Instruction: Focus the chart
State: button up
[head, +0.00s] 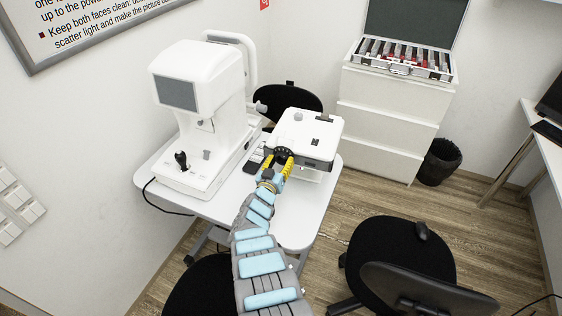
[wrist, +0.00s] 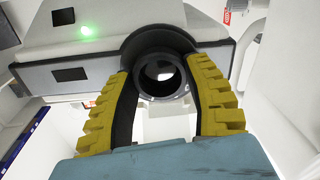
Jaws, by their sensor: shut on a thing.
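A white chart projector (head: 308,135) stands on the right side of the white table. Its front faces me, with a black focus ring around a glass lens (wrist: 162,76) in the wrist view. A green light (wrist: 86,31) glows on its upper left front. My gripper (head: 279,161), with yellow ridged fingers, is at the front of the projector. In the wrist view the two fingers of my gripper (wrist: 163,95) lie on the left and right sides of the black ring, closed on it. No projected chart shows in either view.
A white eye-exam machine (head: 196,90) with a joystick stands on the table's (head: 293,225) left side. A black chair (head: 400,248) is at the lower right. A drawer cabinet (head: 385,118) bears an open lens case (head: 402,69). A black bin (head: 439,162) stands beside it.

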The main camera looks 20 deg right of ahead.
aim_at(282, 151)
jog(key=shift+m+p, duration=0.45)
jog(key=shift+m, duration=1.95)
jog(key=o, duration=1.2)
jog(key=shift+r, duration=0.4)
jog(key=shift+d+r, duration=0.15)
jog(key=shift+r, duration=4.4)
jog(key=shift+r, duration=0.15)
